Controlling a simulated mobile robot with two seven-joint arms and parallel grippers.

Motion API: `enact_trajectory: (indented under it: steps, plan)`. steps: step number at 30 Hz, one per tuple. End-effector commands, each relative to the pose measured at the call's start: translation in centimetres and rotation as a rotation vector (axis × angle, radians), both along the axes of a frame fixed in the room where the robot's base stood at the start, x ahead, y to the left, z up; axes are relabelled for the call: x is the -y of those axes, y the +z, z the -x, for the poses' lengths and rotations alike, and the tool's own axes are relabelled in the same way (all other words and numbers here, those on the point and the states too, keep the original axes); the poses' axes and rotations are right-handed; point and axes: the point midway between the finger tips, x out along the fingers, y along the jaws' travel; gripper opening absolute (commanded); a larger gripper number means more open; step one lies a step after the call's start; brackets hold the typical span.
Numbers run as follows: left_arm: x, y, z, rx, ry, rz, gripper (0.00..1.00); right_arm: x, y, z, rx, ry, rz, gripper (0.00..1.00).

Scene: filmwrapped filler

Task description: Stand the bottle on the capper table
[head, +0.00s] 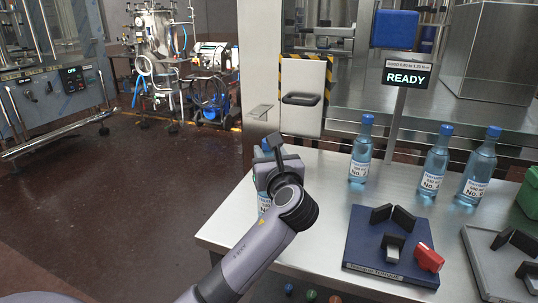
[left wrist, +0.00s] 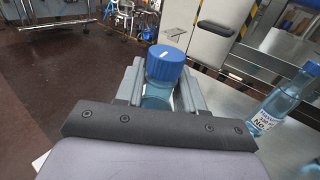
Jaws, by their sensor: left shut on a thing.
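My left gripper (head: 270,170) is shut on a clear blue bottle with a blue cap. In the head view the bottle's labelled lower part (head: 264,201) shows below the gripper, at the left edge of the steel table (head: 318,180). The bottle looks upright; I cannot tell whether its base touches the table. In the left wrist view the bottle's blue cap (left wrist: 165,63) stands above the gripper's fingers (left wrist: 158,95), which are on both sides of its neck. My right gripper is not in view.
Labelled bottles (head: 361,150) (head: 434,162) (head: 478,168) stand farther back on the table. A dark blue fixture (head: 365,235) with black blocks and a red piece (head: 428,258) lies in front. A grey fixture (head: 485,262) and a green box (head: 530,192) are at right. A sign (head: 405,78) reads READY.

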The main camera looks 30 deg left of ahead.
Motion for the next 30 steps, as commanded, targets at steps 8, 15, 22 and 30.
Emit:
enact_trajectory:
  steps: [8,15,22,30]
  plan:
    - [0.0,-0.3,0.0,-0.001,0.0,0.0,0.61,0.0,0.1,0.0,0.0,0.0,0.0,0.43]
    - [0.0,-0.2,0.0,-0.001,0.0,0.001,0.64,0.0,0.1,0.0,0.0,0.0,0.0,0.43]
    - [0.9,0.0,0.7,-0.001,-0.003,0.002,0.64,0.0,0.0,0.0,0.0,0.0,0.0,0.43]
    - [5.1,-0.1,4.6,-0.001,-0.004,0.004,0.64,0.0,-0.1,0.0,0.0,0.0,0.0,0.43]
